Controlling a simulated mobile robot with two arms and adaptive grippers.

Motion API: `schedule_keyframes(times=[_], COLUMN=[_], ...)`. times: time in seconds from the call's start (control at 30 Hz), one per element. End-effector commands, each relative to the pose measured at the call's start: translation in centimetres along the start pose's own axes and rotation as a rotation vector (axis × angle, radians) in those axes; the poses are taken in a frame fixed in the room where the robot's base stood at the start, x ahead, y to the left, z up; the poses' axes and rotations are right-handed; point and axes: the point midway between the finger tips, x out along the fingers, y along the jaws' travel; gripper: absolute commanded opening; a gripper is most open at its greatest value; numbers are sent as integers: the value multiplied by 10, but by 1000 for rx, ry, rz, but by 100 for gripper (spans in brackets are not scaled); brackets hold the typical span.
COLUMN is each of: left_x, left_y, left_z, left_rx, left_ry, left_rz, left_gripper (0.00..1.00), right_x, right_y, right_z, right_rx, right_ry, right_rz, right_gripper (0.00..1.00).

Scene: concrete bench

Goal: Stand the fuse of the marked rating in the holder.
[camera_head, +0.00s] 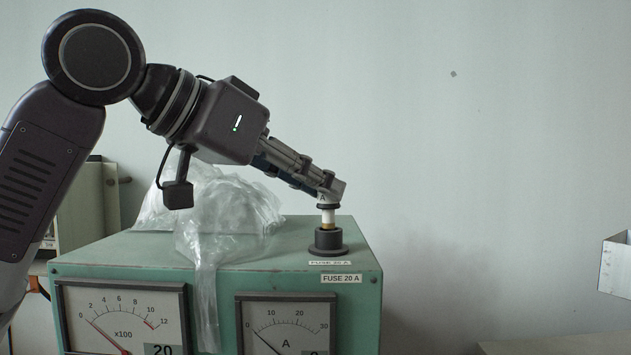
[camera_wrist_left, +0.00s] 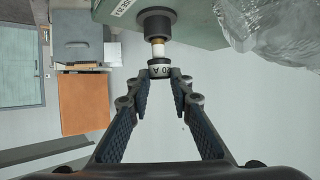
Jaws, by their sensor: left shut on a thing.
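A fuse (camera_head: 327,216) with a white body, a brass lower end and a dark collar stands roughly upright at the black round holder (camera_head: 328,242) on the green box. Its brass end shows at the holder's mouth; how deep it sits I cannot tell. My left gripper (camera_head: 331,189) is shut on the fuse's top, coming in tilted from the upper left. In the left wrist view the fuse (camera_wrist_left: 159,50) lines up with the holder (camera_wrist_left: 156,22), and its cap bears partly visible lettering, ending in "0 A". A label (camera_head: 341,278) on the box reads "FUSE 20 A". My right gripper is not in view.
The green box (camera_head: 130,255) carries two dial meters on its front. A crumpled clear plastic bag (camera_head: 225,215) lies on its top and hangs over the front, left of the holder. A white box (camera_head: 615,265) stands at the far right. The space right of the holder is clear.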

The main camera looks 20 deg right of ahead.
Motion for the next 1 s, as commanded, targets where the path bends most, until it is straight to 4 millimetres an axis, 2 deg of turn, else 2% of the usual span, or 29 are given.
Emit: schedule_keyframes(times=[1.0], left_x=[8], left_y=[0], left_z=[17], left_rx=[-1], left_ry=[0], left_rz=[0], left_gripper=[1], right_x=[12], right_y=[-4], right_z=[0], right_rx=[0], right_ry=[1], right_rz=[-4], right_gripper=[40])
